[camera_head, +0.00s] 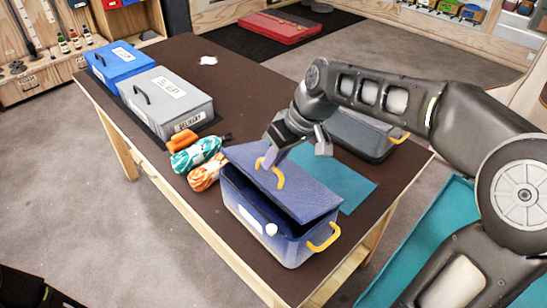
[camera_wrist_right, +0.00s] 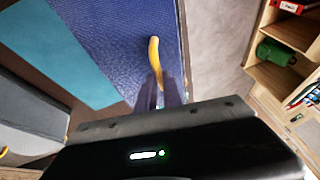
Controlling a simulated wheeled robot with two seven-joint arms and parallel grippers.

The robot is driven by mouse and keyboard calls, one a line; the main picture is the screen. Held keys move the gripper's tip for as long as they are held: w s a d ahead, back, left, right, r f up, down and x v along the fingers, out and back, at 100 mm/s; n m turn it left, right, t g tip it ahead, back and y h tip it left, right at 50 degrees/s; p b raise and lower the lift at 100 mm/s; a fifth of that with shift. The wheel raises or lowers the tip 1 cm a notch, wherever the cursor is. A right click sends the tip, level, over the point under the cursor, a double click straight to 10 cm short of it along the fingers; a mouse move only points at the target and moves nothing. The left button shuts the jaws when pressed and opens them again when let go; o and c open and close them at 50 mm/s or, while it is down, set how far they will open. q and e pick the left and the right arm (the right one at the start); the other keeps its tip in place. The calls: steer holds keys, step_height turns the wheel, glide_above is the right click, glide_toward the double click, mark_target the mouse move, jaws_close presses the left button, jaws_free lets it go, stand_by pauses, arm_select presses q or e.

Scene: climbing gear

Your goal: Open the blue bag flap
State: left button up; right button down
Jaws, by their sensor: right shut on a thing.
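The blue bag (camera_head: 300,250) stands on the table's near part, with a white label on its front and a yellow handle (camera_head: 325,238) at its right end. Its flap (camera_head: 300,193) is tilted up a little, with a dark gap between it and the bag body. A yellow loop (camera_head: 279,180) is on the flap; it also shows in the wrist view (camera_wrist_right: 154,50). My right gripper (camera_head: 268,160) is at this loop and shut on it; its fingers (camera_wrist_right: 160,95) meet the loop in the wrist view.
Rope bundles, one teal (camera_head: 195,154) and one orange (camera_head: 206,173), lie left of the bag. Grey (camera_head: 168,100) and blue (camera_head: 118,65) boxes stand at the far left. A teal mat (camera_head: 345,183) and a grey case (camera_head: 365,138) are behind the bag.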

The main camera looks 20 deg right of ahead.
steer(key=shift+w+d+r+p, duration=0.2)
steer(key=shift+d+r+p, duration=0.2)
steer(key=shift+d, duration=0.15)
steer(key=shift+w+d+r+p, duration=0.15)
steer(key=shift+d+r+p, duration=0.2)
steer(key=shift+d, duration=0.2)
steer(key=shift+r, duration=0.15)
steer(key=c, duration=1.4)
jaws_free()
steer(key=shift+d, duration=0.1)
steer(key=shift+o, duration=0.3)
steer(key=o, duration=0.5)
